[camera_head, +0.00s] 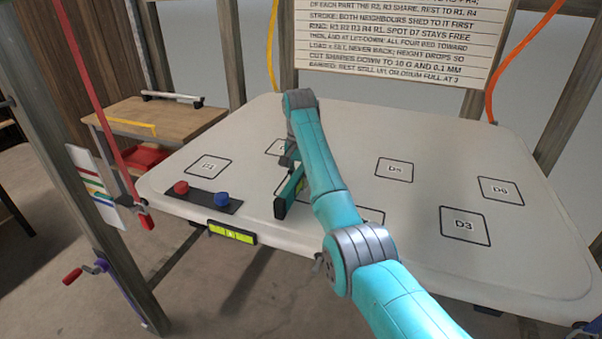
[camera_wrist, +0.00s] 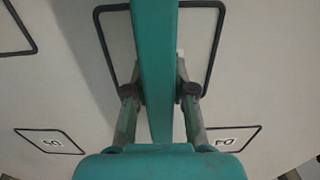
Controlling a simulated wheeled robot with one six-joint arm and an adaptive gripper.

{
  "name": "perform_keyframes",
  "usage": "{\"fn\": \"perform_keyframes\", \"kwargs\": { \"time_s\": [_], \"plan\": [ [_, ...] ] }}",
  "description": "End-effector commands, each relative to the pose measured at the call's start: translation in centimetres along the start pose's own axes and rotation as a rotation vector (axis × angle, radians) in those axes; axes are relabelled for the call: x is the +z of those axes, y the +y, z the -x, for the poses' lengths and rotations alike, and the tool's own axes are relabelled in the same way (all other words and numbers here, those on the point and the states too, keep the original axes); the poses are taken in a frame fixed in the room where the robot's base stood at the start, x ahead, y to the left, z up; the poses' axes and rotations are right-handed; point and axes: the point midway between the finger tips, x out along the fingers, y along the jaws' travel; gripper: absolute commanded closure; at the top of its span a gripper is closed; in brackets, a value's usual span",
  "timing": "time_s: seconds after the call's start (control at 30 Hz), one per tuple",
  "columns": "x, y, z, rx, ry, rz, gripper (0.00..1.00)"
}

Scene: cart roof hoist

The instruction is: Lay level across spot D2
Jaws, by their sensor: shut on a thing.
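The level, a long teal bar with a dark end (camera_head: 288,195), is over the pale roof panel (camera_head: 330,125), left of my forearm. In the wrist view the teal bar (camera_wrist: 158,60) runs lengthwise between my fingers, across a black-outlined square (camera_wrist: 213,45). The square's label is hidden, so I cannot tell whether it is D2. My gripper (camera_wrist: 160,92) is shut on the bar's sides; in the head view my arm largely hides it. I cannot tell if the bar touches the panel.
Marked spots D1 (camera_head: 208,168), D5 (camera_head: 395,171), D6 (camera_head: 500,190) and D3 (camera_head: 465,226) look bare. A black plate with a red knob (camera_head: 181,188) and a blue knob (camera_head: 222,199) sits near the front edge. A yellow-green vial (camera_head: 232,232) is below it. Posts and straps stand around.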

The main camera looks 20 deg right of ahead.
Motion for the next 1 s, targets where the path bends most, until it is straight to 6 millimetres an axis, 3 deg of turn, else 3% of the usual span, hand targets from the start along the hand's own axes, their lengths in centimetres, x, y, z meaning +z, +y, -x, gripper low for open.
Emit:
{"fn": "perform_keyframes", "kwargs": {
  "time_s": [0.33, 0.37, 0.47, 1.0],
  "plan": [
    [0.01, -0.06, -0.13, -0.001, 0.001, 0.0, 1.0],
    [0.01, -0.06, -0.13, -0.001, 0.001, 0.0, 0.68],
    [0.01, -0.05, -0.13, -0.001, 0.001, 0.0, 0.46],
    [-0.02, -0.02, 0.11, 0.0, 0.001, 0.0, 0.46]
  ]
}}
